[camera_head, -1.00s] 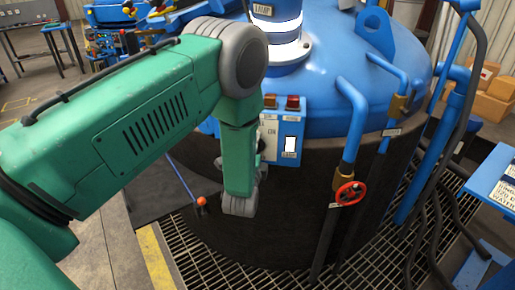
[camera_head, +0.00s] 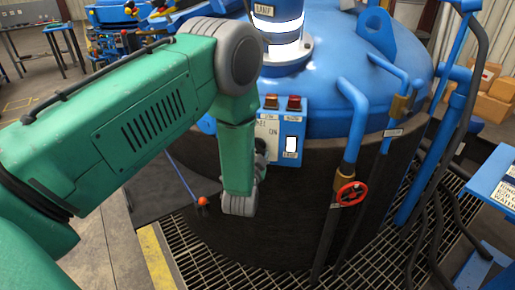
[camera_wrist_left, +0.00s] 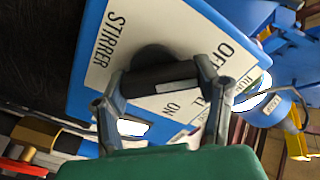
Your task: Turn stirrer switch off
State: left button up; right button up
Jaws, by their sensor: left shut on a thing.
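The stirrer switch is a black knob (camera_wrist_left: 160,77) on a white plate (camera_wrist_left: 112,35) lettered STIRRER, OFF and ON, in the left wrist view. The plate is on a blue control panel (camera_head: 291,145), which the head view shows on the side of the blue-topped furnace. My left gripper (camera_wrist_left: 157,82) is shut on the knob, one finger at each end of its bar. In the head view my green left forearm hides the knob and most of the gripper. I cannot tell exactly which mark the knob points to. My right gripper is in neither view.
Red buttons (camera_head: 293,103) top the panel, above a lit white switch (camera_head: 291,144). A red valve wheel (camera_head: 351,194) and blue pipes (camera_head: 354,120) stand to the right. An orange-tipped lever (camera_head: 202,201) is left of my wrist. Metal grating (camera_head: 200,250) covers the floor.

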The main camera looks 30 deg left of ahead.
pick_arm(q)
jog(key=shift+s+f, duration=0.2)
jog(key=shift+f, duration=0.15)
jog(key=o, duration=1.2)
jog(key=shift+c, duration=0.2)
jog(key=shift+w+a, duration=0.1)
jog(key=shift+w, duration=0.05)
jog(key=v, duration=1.2)
jog(key=s+d+f+n+g+h, duration=0.25)
jog(key=s+f+g+h, duration=0.25)
jog(key=s+f+g, duration=0.65)
jog(key=s+d+f+g+h, duration=0.1)
jog(key=s+f+g, duration=0.1)
jog(key=s, duration=0.6)
jog(key=s+d+f+n+g+h, duration=0.1)
jog(key=s+f, duration=0.3)
jog(key=s, duration=0.4)
jog(key=shift+s+f+g, duration=0.2)
jog(key=shift+s+g, duration=0.2)
jog(key=shift+g, duration=0.25)
